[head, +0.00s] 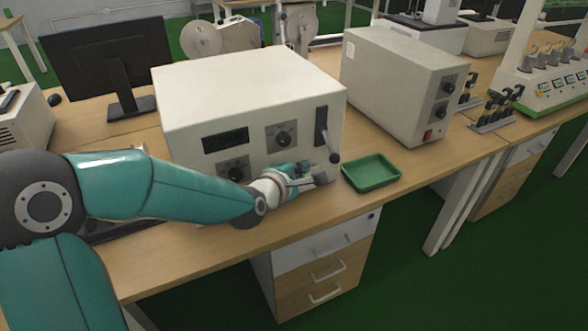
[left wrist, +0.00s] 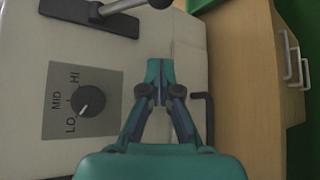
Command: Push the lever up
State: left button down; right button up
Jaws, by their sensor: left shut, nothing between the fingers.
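The lever (head: 328,147) is on the front panel of the large cream box (head: 240,85), at its right end. It comes out of a dark slotted plate (head: 321,120) and slants down to a round knob. My left gripper (head: 320,178) is in front of the panel, a little below and left of the lever's knob and apart from it. In the left wrist view the lever (left wrist: 122,6) and its dark plate (left wrist: 85,20) are at the top, beyond the gripper (left wrist: 161,78). The gripper is shut and empty. My right gripper is not in view.
A green tray (head: 371,172) lies on the table (head: 300,213) just right of the gripper. A LO-MID-HI dial (left wrist: 88,101) is on the panel beside the gripper. A second cream box (head: 400,80) stands to the right. The table's front edge is close below the arm.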

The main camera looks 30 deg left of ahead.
aim_at(330, 146)
pick_arm(q)
jog(key=p+x, duration=0.1)
jog(key=x, duration=0.4)
jog(key=shift+w, duration=0.2)
jog(key=d, duration=0.1)
jog(key=d+r+p, duration=0.1)
jog(key=s+d, duration=0.1)
jog(key=shift+d+r, duration=0.2)
jog(key=shift+r, duration=0.2)
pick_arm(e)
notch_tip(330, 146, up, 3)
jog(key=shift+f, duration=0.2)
pick_arm(q)
jog(key=shift+s, duration=0.1)
